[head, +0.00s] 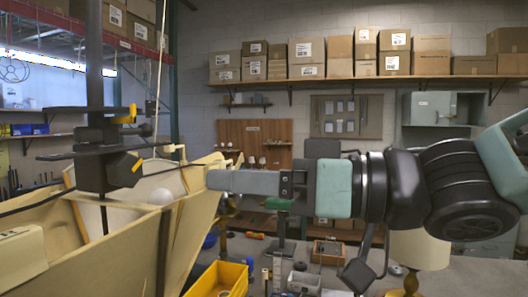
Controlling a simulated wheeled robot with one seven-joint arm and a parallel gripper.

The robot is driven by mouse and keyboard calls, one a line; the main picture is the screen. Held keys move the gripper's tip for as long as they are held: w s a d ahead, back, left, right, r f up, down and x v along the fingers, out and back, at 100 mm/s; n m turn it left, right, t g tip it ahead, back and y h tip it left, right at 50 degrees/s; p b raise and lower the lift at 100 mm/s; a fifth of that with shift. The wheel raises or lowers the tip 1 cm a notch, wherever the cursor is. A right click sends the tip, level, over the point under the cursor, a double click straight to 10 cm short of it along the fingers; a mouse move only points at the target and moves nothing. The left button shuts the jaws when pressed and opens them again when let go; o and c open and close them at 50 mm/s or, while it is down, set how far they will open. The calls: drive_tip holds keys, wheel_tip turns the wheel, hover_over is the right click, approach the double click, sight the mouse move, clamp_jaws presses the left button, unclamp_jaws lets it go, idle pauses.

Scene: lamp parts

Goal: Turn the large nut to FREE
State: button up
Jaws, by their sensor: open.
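I see the fingers from the side, and the near one hides the other.
A flat dark plate (70,109) and a small yellow piece (126,115) are on the rod above the nut. A black cable (40,205) runs left. The shade's panels flank the rod. A yellow bin (218,281) and a table lamp (420,250) are on the bench below.

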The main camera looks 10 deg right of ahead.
drive_tip(key=shift+p+v, duration=0.85)
drive_tip(key=w+d+f+m+h+b, duration=0.1)
drive_tip(key=d+f+h+b, duration=0.15)
drive_tip(key=f, duration=0.45)
drive_tip(key=w+d+f+m+t+h+b, duration=0.1)
drive_tip(key=w+f+m+h+b, duration=0.1)
drive_tip(key=f+h, duration=0.35)
drive_tip(key=w+d+f+m+h+b, duration=0.1)
drive_tip(key=f+h+b, duration=0.1)
drive_tip(key=f, duration=0.7)
drive_tip(key=s+d+f+g+h+b, duration=0.2)
drive_tip(key=s+d+f+g+h, duration=0.1)
drive_tip(key=s+f, duration=0.4)
drive_tip(key=s+d+f+g+h+b, duration=0.2)
drive_tip(key=s+f+g+h, duration=0.1)
drive_tip(key=s+f, duration=0.4)
drive_tip(key=shift+d+f+g, duration=0.4)
drive_tip(key=shift+f+g, duration=0.1)
drive_tip(key=shift+g, duration=0.4)
